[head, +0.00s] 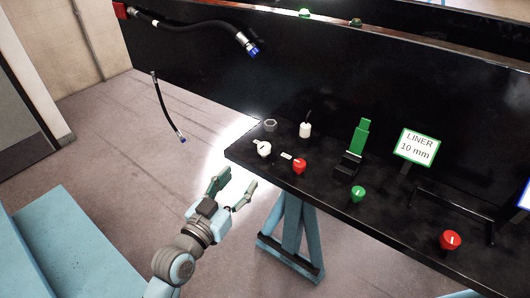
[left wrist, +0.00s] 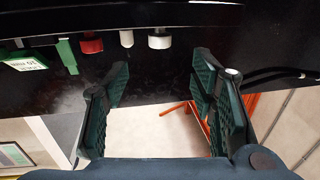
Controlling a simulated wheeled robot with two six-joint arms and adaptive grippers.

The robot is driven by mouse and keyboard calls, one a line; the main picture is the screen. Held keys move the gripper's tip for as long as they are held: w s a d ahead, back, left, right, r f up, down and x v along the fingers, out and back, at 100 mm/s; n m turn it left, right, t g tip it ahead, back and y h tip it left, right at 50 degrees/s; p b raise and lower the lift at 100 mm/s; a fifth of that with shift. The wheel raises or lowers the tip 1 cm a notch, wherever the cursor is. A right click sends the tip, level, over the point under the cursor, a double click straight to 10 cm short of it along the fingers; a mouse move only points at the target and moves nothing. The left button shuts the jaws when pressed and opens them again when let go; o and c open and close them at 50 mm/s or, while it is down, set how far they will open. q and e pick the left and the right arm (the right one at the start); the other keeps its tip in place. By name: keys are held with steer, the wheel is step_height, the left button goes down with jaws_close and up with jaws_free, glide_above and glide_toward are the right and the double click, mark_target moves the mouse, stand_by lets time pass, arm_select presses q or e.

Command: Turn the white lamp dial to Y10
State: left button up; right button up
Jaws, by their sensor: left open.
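The white dial (head: 264,149) sits near the left end of the black bench top, with a small pointer on it. Its scale marks are too small to read. A white cylinder (head: 304,130), perhaps the lamp, stands behind it. My left gripper (head: 232,190) is open and empty, off the bench's left end, in front of and apart from the dial. In the left wrist view, its spread fingers (left wrist: 165,95) have nothing between them, and a white knob (left wrist: 160,39) shows beyond them; I cannot tell for sure that it is the dial. My right gripper is out of view.
A sign reading "LINER 10 mm" (head: 417,147) stands behind. Black hoses (head: 199,28) hang at the upper left.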

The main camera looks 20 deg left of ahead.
mark_target(261, 151)
arm_select(q)
steer(key=x, duration=1.4)
steer(key=shift+w+r+b, duration=0.1)
steer(key=shift+r+b, duration=0.15)
steer(key=shift+b, duration=0.05)
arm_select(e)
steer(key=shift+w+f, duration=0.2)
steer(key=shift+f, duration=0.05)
